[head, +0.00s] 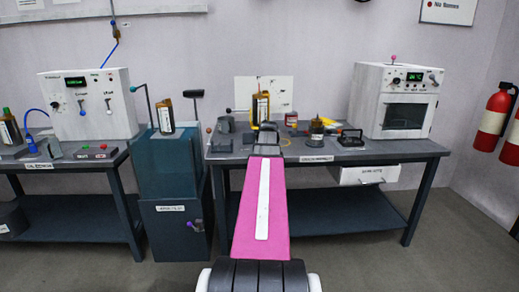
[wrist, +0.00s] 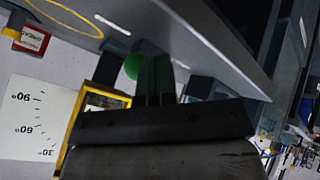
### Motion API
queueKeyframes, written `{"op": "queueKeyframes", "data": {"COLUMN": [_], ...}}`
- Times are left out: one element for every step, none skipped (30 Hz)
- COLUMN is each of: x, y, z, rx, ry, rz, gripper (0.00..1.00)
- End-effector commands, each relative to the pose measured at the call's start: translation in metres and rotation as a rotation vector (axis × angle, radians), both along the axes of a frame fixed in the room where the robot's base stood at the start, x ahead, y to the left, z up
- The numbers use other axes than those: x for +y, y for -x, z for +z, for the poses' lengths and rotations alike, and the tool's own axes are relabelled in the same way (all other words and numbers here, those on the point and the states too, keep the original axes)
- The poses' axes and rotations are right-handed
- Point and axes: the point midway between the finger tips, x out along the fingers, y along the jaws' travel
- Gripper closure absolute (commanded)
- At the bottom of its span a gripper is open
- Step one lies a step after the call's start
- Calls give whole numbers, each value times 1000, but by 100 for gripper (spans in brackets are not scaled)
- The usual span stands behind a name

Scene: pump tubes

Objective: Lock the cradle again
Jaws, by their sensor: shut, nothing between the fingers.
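The cradle appears to be the yellow frame (head: 255,112) on the right-hand bench, with a brown tube (head: 263,106) upright at it. A white board stands behind it. The yellow frame (wrist: 88,98) also shows in the wrist view, partly hidden by my gripper. A green ball-shaped knob (wrist: 131,66) is right beside my fingertips in that view; I cannot tell whether they touch. My gripper (head: 268,126) is in front of the cradle, low over the bench. In the wrist view my gripper (wrist: 155,68) is shut and empty. The lock's state is not clear.
The white board (wrist: 30,125) carries angle marks. A grey block (head: 226,125) stands left of the cradle; a dark pot (head: 316,130), red can (head: 291,119) and black-framed item (head: 350,137) are right. A white oven (head: 397,100) and teal cabinet (head: 165,170) flank the area.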

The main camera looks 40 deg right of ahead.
Motion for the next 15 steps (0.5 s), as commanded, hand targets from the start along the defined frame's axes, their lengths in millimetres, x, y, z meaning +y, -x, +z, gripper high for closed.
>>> {"op": "queueKeyframes", "data": {"x": [-3,-5,-7,-9,-11,-13,-15,-17,-19,-21,-22,-24,-26,-27,-28], "y": [1,1,2,2,3,3,4,4,4,5,5,5,5,5,5], "z": [0,0,0,0,0,0,0,0,0,0,0,0,0,0,0], "rx": [1,1,0,0,0,0,0,0,0,1,1,1,1,1,1], "ry": [0,0,-1,-1,-1,-1,-1,-1,-1,-1,-1,-1,-1,-1,-1], "rz": [-1,-1,-2,-2,-2,-2,-2,-2,-2,-2,-2,-2,-2,-2,-2], "gripper": [100,100,100,100,100,100,100,100,100,100,100,100,100,100,100]}}
